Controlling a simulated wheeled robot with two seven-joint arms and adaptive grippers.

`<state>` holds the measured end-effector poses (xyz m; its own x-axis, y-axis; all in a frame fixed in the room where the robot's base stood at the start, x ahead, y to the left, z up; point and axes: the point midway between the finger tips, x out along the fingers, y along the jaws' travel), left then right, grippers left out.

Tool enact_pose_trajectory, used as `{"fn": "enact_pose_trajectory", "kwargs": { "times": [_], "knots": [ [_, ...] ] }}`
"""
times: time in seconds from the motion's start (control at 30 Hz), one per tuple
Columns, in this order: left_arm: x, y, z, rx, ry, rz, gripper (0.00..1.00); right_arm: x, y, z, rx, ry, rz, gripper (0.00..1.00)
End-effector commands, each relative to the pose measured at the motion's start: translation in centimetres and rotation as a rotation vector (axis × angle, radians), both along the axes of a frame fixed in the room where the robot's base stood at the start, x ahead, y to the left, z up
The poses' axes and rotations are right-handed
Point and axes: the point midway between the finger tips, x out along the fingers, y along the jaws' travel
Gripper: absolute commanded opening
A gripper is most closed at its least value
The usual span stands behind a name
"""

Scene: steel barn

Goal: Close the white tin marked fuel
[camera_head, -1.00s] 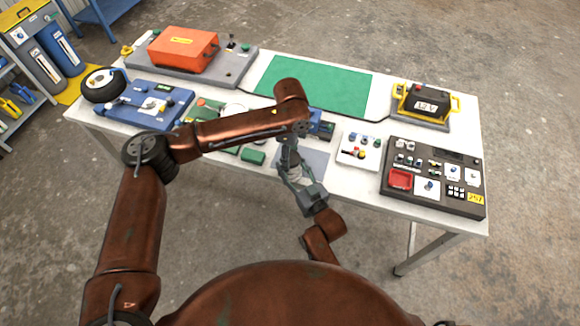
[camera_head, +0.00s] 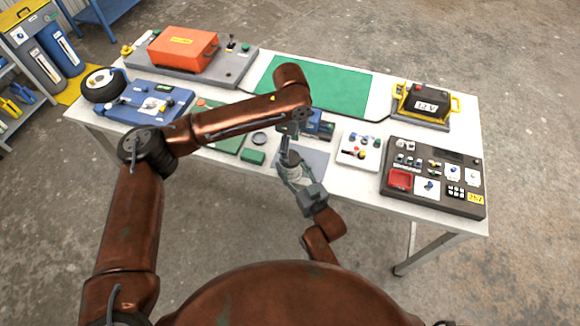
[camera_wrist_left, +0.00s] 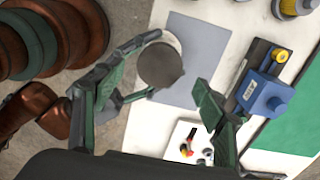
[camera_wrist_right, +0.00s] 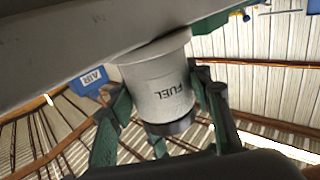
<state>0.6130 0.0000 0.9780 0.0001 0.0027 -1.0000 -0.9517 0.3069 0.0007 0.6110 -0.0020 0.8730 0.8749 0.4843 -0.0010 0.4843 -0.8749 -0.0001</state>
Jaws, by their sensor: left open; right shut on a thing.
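The white tin (camera_wrist_right: 158,88), with FUEL printed on its side, is held between the fingers of my right gripper (camera_wrist_right: 160,112). My right gripper (camera_head: 296,172) is at the near edge of the table in the head view. A dark grey round lid (camera_wrist_left: 160,65) covers most of the tin's top in the left wrist view.
A grey mat (camera_wrist_left: 200,60) lies beside the tin. A blue device (camera_wrist_left: 262,95) and a white panel with coloured knobs (camera_head: 360,150) stand close by. A green board (camera_head: 228,140) is to the left. A large green mat (camera_head: 340,85) farther back is clear.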

Motion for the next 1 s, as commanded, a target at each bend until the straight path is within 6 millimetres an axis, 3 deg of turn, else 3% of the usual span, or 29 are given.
{"fn": "enact_pose_trajectory", "kwargs": {
  "times": [0.27,0.7,1.0],
  "knots": [
    [0.1,0.0,0.5,0.000,-0.001,0.090,0.62,0.0,0.0,0.2,0.002,-0.004,0.000,0.00],
    [0.0,-0.1,3.2,-0.002,-0.002,0.692,0.62,0.0,0.0,0.2,0.002,-0.004,0.000,0.00],
    [0.0,-0.1,3.5,-0.002,-0.002,0.787,0.62,0.0,0.0,0.2,0.002,-0.004,0.000,0.00]
  ]
}}
